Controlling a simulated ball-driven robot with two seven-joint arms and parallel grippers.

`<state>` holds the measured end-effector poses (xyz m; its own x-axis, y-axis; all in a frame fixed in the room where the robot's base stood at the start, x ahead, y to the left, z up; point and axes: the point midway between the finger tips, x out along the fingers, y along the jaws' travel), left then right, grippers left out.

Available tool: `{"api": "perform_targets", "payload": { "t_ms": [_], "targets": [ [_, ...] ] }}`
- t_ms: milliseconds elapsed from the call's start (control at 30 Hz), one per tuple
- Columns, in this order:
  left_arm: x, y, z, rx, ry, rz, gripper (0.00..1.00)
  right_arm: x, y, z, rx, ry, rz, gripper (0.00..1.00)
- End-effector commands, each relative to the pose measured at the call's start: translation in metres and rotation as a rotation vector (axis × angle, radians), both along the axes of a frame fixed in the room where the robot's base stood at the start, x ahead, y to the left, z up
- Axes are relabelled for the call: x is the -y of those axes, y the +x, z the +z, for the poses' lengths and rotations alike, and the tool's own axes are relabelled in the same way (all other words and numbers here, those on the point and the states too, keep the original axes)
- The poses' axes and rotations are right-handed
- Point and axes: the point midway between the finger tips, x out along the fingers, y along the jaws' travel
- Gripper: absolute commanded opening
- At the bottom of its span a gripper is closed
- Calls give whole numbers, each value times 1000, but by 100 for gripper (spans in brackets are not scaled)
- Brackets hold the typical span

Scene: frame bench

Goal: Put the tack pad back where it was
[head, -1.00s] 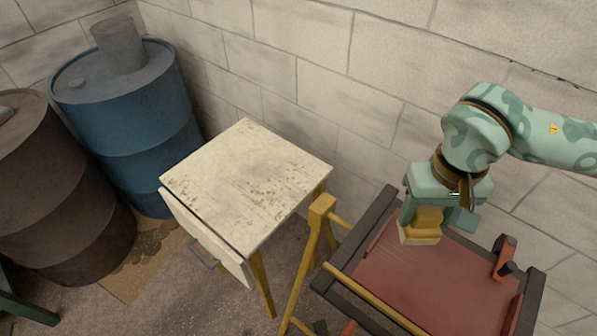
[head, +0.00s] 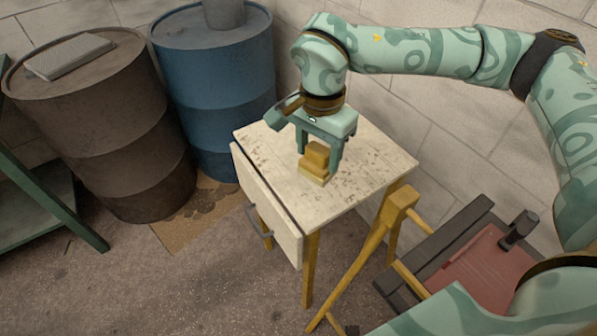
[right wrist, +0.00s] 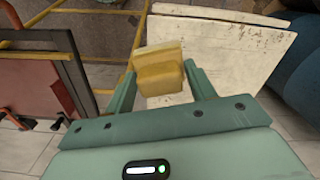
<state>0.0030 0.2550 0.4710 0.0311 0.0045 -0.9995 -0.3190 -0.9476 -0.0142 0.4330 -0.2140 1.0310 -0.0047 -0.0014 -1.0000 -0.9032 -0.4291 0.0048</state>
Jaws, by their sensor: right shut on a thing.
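The tack pad, a small yellow block with a raised grip (head: 315,163), is between the fingers of my right gripper (head: 319,160). The gripper is shut on it, low over the worn cream top of a small drawer table (head: 365,168). I cannot tell whether the pad touches the tabletop. In the right wrist view the pad (right wrist: 160,72) sits between both fingertips, with the cream tabletop (right wrist: 225,45) beyond it. My left gripper is not in view.
A dark frame with a red panel (head: 478,262) rests on a yellow trestle (head: 398,203) at the right, a dark clamp (head: 518,230) on it. A blue drum (head: 215,95) and a brown drum (head: 100,120) stand at the left. The rest of the tabletop is clear.

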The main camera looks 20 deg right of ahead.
Motion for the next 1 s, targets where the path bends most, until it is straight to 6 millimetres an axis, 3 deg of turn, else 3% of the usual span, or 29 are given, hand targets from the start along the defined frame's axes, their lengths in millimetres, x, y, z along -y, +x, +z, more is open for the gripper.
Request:
{"api": "perform_targets", "payload": {
  "t_ms": [33, 200, 367, 600, 733, 1000],
  "targets": [
    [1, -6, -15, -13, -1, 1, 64, 1, 8, -15, -3, 0, -94, 34],
    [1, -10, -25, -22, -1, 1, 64, 5, 26, -23, -2, 1, -294, 34],
    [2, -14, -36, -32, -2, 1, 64, 21, 58, -39, -2, 1, -316, 34],
    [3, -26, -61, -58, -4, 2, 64, 49, 114, -82, -6, 0, -309, 34],
    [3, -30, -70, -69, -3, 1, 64, 58, 130, -101, -3, 1, -308, 34],
    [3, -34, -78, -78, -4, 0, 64, 65, 144, -118, -1, 1, -306, 34]
  ]
}}
